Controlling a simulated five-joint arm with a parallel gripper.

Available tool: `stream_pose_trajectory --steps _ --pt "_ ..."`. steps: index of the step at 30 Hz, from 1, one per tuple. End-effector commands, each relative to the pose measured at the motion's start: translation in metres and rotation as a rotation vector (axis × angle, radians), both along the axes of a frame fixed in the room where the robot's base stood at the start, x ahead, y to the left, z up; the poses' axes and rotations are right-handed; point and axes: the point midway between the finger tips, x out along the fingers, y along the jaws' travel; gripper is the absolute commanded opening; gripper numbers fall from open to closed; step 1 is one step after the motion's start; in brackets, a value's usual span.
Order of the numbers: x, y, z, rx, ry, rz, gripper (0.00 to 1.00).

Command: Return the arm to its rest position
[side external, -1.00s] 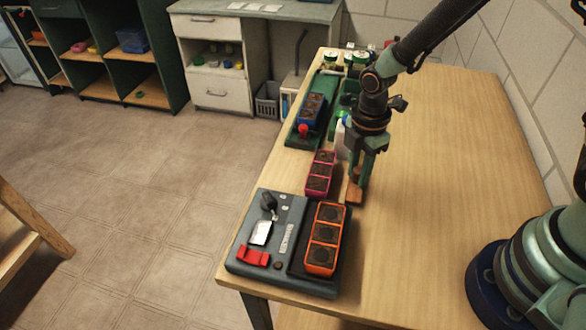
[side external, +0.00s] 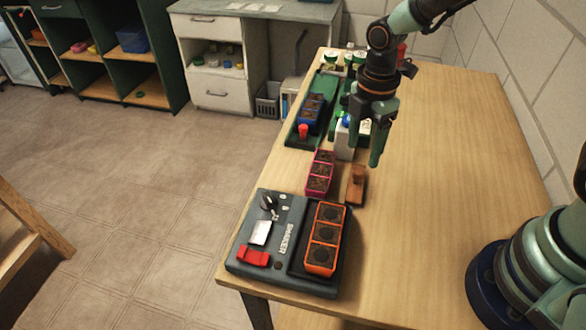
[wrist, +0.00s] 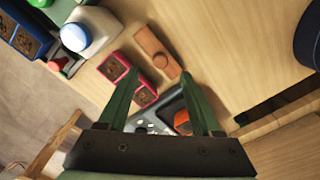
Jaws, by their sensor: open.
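My gripper (side external: 364,148) is open and empty, above the table behind the brown wooden block (side external: 356,186). Its two fingers also show spread apart in the wrist view (wrist: 161,76). The wooden block lies on the table and also shows in the wrist view (wrist: 158,52), apart from the fingers. My arm reaches in from the upper right in the side view.
Left of the block stands a pink tray (side external: 319,178). In front is a grey shaker (side external: 270,215) bearing an orange tray (side external: 325,238). Behind are a white bottle (side external: 343,152) and a blue tray (side external: 312,112) on a green rack (side external: 296,136).

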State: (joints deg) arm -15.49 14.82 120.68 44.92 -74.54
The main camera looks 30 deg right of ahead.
Motion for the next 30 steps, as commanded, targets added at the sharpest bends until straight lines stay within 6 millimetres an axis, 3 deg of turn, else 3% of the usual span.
stream_pose_trajectory --steps 6,14,17,24,30 --pt "0.001 0.000 0.036 0.001 -0.003 0.000 0.66" --pt "0.000 -0.005 0.057 0.007 -0.023 -0.067 0.66" --pt "-0.003 -0.015 0.073 0.024 -0.069 -0.211 0.66" --pt "-0.021 -0.050 0.117 0.117 -0.219 -0.736 0.66" --pt "-0.041 -0.076 0.142 0.239 -0.324 -1.165 0.66"
